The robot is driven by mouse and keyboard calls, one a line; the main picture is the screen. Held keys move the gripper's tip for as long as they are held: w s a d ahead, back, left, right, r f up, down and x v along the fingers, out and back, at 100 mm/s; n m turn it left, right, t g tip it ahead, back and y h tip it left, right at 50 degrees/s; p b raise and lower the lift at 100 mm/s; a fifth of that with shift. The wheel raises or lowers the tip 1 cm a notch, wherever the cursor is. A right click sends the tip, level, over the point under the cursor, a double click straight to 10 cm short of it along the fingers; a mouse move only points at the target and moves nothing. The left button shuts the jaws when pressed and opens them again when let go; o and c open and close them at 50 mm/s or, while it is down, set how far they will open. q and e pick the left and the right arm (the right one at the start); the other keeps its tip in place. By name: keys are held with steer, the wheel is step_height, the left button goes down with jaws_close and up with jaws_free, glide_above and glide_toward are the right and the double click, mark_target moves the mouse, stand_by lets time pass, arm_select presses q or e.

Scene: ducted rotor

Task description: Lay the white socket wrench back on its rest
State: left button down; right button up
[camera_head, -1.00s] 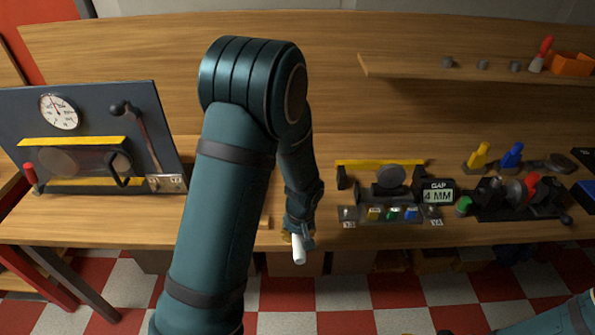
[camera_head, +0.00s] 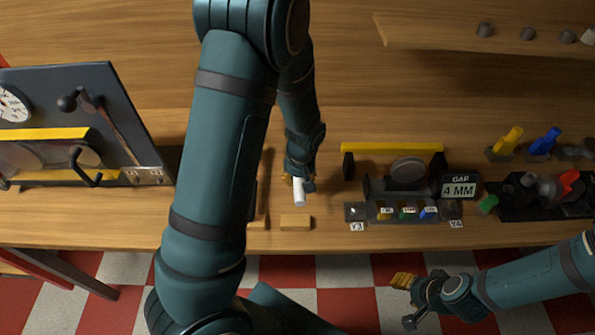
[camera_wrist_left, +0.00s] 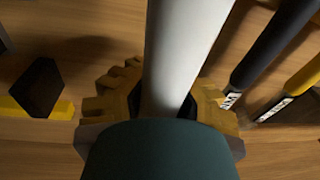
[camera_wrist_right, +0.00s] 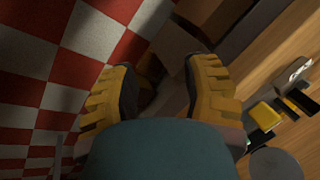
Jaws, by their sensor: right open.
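The white socket wrench (camera_head: 299,194) is held in my left gripper (camera_head: 300,182), above the bench near its front edge. In the left wrist view its white shaft (camera_wrist_left: 182,50) runs between the yellow toothed fingers (camera_wrist_left: 160,105), which close on it. A small pale wooden block (camera_head: 296,222) lies on the bench just in front of the wrench; I cannot tell whether it is part of the rest. My right gripper (camera_head: 406,300) is open and empty in front of the bench, over the floor. Its spread fingers show in the right wrist view (camera_wrist_right: 158,88).
Right of the wrench stand a fixture with a yellow bar (camera_head: 392,148), a row of coloured tools (camera_head: 407,213) and a "GAP 4 MM" display (camera_head: 459,188). A dark gauge panel (camera_head: 75,130) stands at left. My left arm hides part of the bench.

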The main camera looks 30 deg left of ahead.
arm_select(q)
steer(key=shift+s+d+r, duration=0.1)
arm_select(e)
steer(key=shift+s+d, duration=0.1)
arm_select(q)
steer(key=shift+y, duration=0.3)
arm_select(e)
steer(key=shift+f, duration=0.1)
arm_select(q)
step_height(320, 180, down, 6)
steer(key=b, duration=0.4)
steer(key=shift+b, duration=0.4)
arm_select(e)
steer(key=f, duration=0.2)
steer(key=s+f, duration=0.1)
steer(key=f, duration=0.1)
steer(key=shift+s+a+f, duration=0.2)
arm_select(q)
steer(key=shift+f, duration=0.4)
arm_select(e)
steer(key=shift+f, duration=0.3)
arm_select(q)
steer(key=c, duration=1)
jaws_free()
steer(key=shift+c, duration=0.2)
